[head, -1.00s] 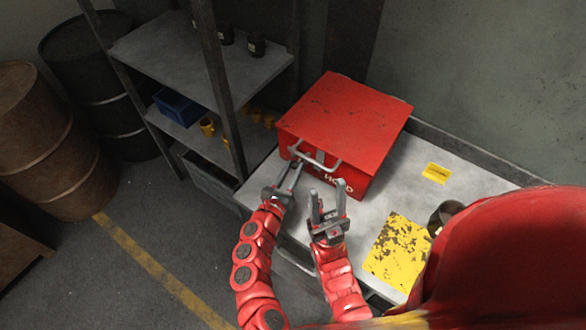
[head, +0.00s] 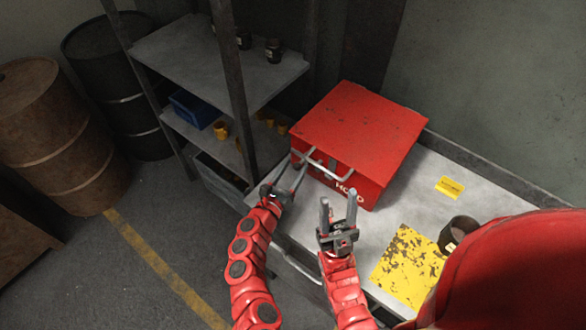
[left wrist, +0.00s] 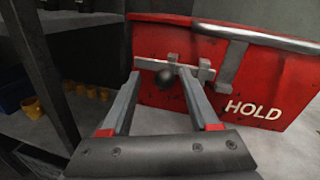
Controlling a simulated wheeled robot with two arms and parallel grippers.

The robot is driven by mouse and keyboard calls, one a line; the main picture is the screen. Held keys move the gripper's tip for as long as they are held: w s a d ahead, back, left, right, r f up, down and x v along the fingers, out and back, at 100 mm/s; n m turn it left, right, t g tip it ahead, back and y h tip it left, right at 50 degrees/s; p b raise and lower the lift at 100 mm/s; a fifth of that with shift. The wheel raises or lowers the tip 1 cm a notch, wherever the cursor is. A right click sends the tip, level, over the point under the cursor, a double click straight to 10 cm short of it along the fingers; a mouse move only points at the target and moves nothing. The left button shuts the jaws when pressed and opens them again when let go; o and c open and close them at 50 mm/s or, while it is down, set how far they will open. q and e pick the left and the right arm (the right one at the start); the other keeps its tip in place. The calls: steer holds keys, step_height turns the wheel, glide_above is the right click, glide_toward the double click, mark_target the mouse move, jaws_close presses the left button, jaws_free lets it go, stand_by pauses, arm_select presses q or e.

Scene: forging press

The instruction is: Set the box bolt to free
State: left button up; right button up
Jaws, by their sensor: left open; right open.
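The red box (head: 362,125) sits on the grey bench, with a pale handle (head: 328,167) along its front. In the left wrist view the box front shows the word HOLD (left wrist: 253,109) at right. The bolt is a grey bar (left wrist: 205,72) with a dark round knob (left wrist: 165,77), at the left part of the front. My left gripper (head: 290,172) is open in front of the box's left end. In the wrist view its fingertips (left wrist: 159,74) frame the knob; contact cannot be told. My right gripper (head: 338,197) is open and empty, fingers up, in front of the box.
A metal shelf (head: 175,52) with dark jars, a blue bin (head: 195,108) and yellow cups stands to the left. A yellow plate (head: 408,265), a yellow label (head: 449,187) and a dark cup (head: 457,232) lie right on the bench. Barrels stand far left.

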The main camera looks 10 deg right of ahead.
arm_select(q)
steer(key=shift+s+a+p, duration=0.3)
steer(key=shift+s, duration=0.1)
steer(key=p+v, duration=0.2)
steer(key=v, duration=0.5)
steer(key=shift+s+a, duration=0.25)
steer(key=shift+s, duration=0.05)
steer(key=b+v, duration=0.1)
steer(key=v, duration=0.7)
steer(key=shift+s+a, duration=0.25)
